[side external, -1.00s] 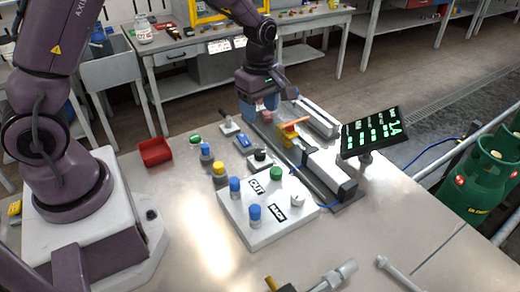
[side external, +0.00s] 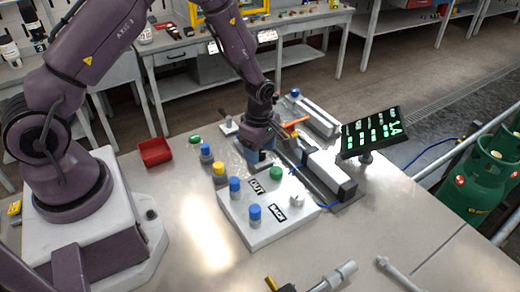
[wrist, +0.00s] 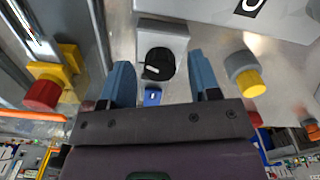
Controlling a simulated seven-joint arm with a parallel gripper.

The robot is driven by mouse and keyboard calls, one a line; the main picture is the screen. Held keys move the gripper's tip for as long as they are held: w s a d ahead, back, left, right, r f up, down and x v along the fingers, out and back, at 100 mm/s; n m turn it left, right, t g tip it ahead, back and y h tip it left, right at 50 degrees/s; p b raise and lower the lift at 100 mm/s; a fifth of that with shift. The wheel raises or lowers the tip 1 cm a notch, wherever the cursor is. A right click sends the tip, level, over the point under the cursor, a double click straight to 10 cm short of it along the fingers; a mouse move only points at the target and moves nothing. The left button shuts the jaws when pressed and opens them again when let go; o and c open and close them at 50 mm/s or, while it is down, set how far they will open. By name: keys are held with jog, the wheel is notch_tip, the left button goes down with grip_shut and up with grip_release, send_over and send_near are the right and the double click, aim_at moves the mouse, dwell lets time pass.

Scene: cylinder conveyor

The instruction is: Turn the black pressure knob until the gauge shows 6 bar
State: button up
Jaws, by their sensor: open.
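The black knob (wrist: 158,64) sits on a small light block (wrist: 163,34) in the wrist view, with a white mark on its face. My gripper (wrist: 163,76) is open, with one blue finger on each side of the knob's position in the picture; I see no contact. In the side view my gripper (side external: 261,158) is low over the knob's spot and hides it. A black display (side external: 374,132) with green characters stands on a post at the right. Its small characters are too blurred to read as a pressure.
A red knob on a yellow block (wrist: 47,80) and a yellow-capped cylinder (wrist: 247,78) flank the fingers. A red bin (side external: 155,151) stands left.

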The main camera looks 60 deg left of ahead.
jog(key=shift+f, duration=0.2)
jog(key=c, duration=0.9)
